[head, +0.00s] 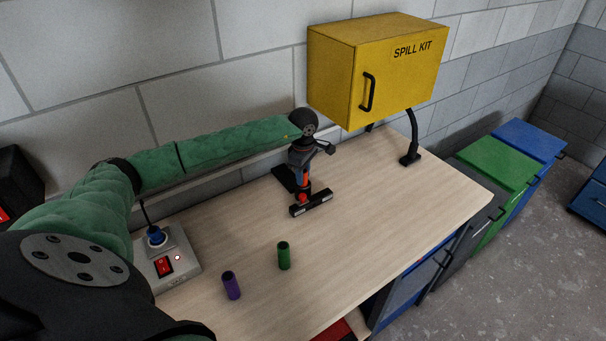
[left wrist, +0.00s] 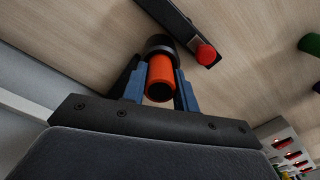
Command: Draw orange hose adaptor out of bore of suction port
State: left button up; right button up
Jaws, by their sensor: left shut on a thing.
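The orange hose adaptor (left wrist: 162,72) is a short hollow tube between the blue-grey fingers of my left gripper (left wrist: 160,88) in the left wrist view. My left gripper is shut on it. The adaptor's far end meets the black ring of the suction port (left wrist: 159,43); how deep it sits in the bore is hidden. In the head view, my left gripper (head: 305,171) points down at the port, and a little orange of the adaptor (head: 306,180) shows. A black bar with a red knob (left wrist: 206,54) lies beside the port. My right gripper is not in view.
A green tube (head: 284,255) and a purple tube (head: 232,285) stand on the wooden bench (head: 400,215). A grey switch box (head: 166,262) is at the left. The bench's right side is mostly clear.

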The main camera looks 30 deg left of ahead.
pick_arm(q)
jog(key=shift+r, duration=0.25)
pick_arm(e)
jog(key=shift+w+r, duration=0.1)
pick_arm(q)
jog(key=shift+r, duration=0.95)
jog(key=shift+r+p, duration=0.4)
jog(key=shift+r, duration=1.2)
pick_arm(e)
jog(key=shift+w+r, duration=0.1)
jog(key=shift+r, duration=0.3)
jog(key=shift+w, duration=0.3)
pick_arm(q)
jog(key=shift+r, duration=0.15)
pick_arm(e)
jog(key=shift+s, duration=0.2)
